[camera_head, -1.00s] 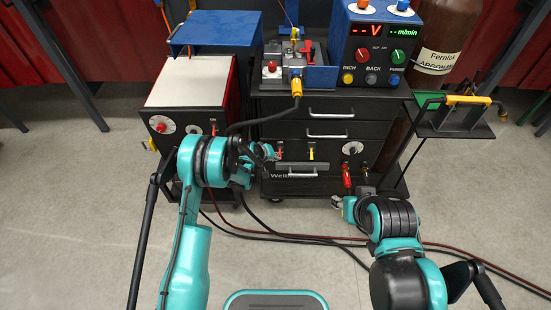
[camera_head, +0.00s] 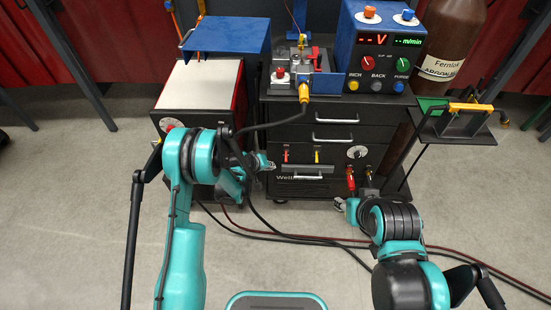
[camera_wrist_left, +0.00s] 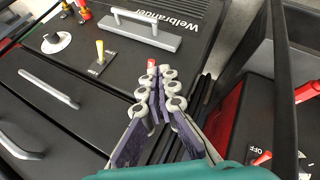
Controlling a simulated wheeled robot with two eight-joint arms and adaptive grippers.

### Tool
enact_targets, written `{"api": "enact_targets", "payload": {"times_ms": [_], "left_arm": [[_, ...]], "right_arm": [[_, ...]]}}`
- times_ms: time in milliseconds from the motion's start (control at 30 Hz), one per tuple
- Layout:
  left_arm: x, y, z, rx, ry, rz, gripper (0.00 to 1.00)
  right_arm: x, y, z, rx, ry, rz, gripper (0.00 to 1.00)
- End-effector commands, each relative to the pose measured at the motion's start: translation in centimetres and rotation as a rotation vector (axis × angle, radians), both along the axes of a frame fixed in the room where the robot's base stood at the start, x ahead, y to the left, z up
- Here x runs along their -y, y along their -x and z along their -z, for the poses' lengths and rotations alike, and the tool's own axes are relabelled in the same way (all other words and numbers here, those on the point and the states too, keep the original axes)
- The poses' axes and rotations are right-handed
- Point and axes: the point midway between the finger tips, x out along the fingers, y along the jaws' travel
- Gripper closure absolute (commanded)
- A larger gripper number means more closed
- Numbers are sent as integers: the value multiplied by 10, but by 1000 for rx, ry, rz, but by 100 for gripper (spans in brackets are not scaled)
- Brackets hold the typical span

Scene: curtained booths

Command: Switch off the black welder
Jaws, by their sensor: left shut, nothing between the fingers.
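The black welder (camera_head: 300,187) is the lower part of the dark cabinet. Its front carries a red lever (camera_head: 286,155), a yellow lever (camera_head: 317,156) and a white dial (camera_head: 357,152). My left gripper (camera_head: 267,163) is shut and empty, just left of the red lever in the head view. In the left wrist view, the closed fingertips (camera_wrist_left: 158,75) lie in front of the red lever (camera_wrist_left: 152,66); only its red tip shows and contact cannot be told. The yellow lever (camera_wrist_left: 99,52) stands clear. My right gripper (camera_head: 340,204) is low, right of the welder; its jaw state is unclear.
A red-sided machine (camera_head: 197,85) stands left of the welder; an OFF mark (camera_wrist_left: 259,140) shows on it. Red and black plugs (camera_head: 350,180) stick out from the welder's right side. Cables (camera_head: 300,238) cross the floor. A side shelf (camera_head: 445,127) juts out at right.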

Motion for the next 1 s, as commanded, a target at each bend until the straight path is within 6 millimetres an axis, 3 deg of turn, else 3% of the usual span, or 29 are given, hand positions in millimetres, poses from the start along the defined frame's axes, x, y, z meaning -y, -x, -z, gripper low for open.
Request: {"api": "enact_targets", "payload": {"times_ms": [100,300,867,1000], "left_arm": [[-8,17,-6,0,0,-2,100],[-13,29,-8,0,-1,-1,100],[-14,30,-8,0,-1,-1,100],[-17,30,-26,5,-16,1,100]], "right_arm": [[0,0,-6,0,0,0,60],[0,0,-8,0,0,0,60],[0,0,-8,0,0,0,60],[0,0,-8,0,0,0,60]]}}
